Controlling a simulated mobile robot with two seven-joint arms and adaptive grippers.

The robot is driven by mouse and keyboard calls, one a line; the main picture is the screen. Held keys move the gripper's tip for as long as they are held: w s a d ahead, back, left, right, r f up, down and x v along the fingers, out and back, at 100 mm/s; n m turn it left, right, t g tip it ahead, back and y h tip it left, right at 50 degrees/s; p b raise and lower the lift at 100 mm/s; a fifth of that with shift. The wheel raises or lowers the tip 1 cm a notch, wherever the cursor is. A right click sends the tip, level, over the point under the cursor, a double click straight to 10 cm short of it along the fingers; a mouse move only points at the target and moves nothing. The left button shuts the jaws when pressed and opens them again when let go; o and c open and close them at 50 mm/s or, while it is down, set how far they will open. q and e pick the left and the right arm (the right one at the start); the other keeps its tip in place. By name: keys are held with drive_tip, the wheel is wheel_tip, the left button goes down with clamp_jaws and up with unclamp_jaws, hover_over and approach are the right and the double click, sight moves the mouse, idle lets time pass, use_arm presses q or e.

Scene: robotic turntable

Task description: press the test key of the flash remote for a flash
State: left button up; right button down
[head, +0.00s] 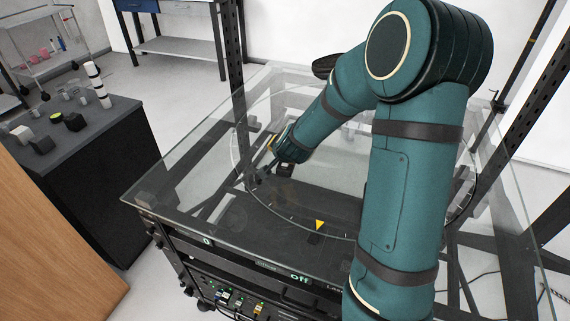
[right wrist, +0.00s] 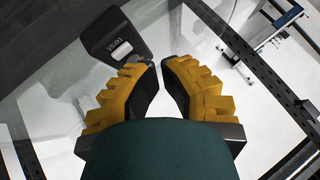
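The flash remote is most likely the dark device (right wrist: 118,38) beyond my fingers in the right wrist view. It carries white lettering that appears upside down, and a small pale patch (right wrist: 113,83) shows below it. My right gripper (right wrist: 160,68) has yellow, ridged fingers with dark inner pads. Their tips lie close together with a narrow gap and nothing visible between them. In the head view the right gripper (head: 262,174) is small and dark over the glass top, beside a small black box (head: 286,169). Contact cannot be told. My left gripper is not in view.
The glass-topped turntable (head: 170,195) has a yellow triangle marker (head: 320,225) and a display reading "off" (head: 299,279). A dark cabinet (head: 100,170) at left bears small items and a white striped cylinder (head: 97,84). Black uprights (head: 233,45) flank the table. My right arm hides its right part.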

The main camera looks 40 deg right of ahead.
sight(282, 164)
drive_tip(key=shift+f, duration=0.1)
drive_tip(key=shift+f, duration=0.3)
drive_tip(key=shift+f, duration=0.4)
idle(0.6)
drive_tip(key=shift+r, duration=0.1)
drive_tip(key=shift+r+p, duration=0.75)
drive_tip(key=shift+p, duration=0.05)
wheel_tip(282, 164, up, 5)
drive_tip(key=p, duration=0.4)
drive_tip(key=shift+p, duration=0.4)
